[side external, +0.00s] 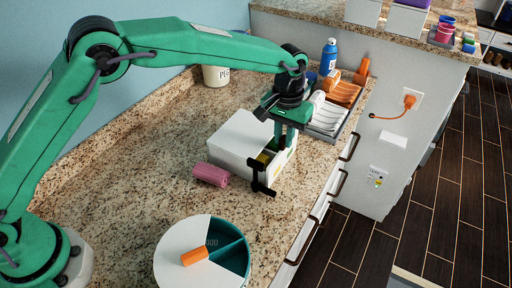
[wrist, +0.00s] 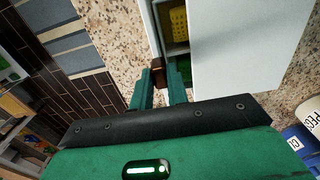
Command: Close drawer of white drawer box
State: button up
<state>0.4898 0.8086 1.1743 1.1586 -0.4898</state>
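The white drawer box (side external: 236,136) stands on the counter, and its white top also shows in the wrist view (wrist: 245,45). Its drawer (side external: 278,165) is pulled partly out, with a yellow item (wrist: 178,27) and something green inside. My gripper (side external: 284,148) points down over the far end of the open drawer. In the wrist view its two green fingers (wrist: 160,80) are apart, with a dark brown piece between or just beyond their tips. Whether they touch the drawer is unclear.
A pink roll (side external: 211,174) lies left of the box. A round white-and-teal container (side external: 183,256) with an orange piece stands in front. A grey rack (side external: 324,122) of white and orange items is behind my gripper, beside a blue bottle (side external: 328,57). The counter's edge runs along the right.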

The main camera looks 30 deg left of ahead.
grip_shut()
jog(key=shift+a, duration=2.25)
jog(key=o, duration=0.5)
grip_release()
jog(key=shift+o, duration=0.5)
jog(key=shift+d, duration=0.1)
jog(key=shift+r, duration=0.15)
jog(key=shift+r, duration=0.25)
notch_tip(320, 180, up, 7)
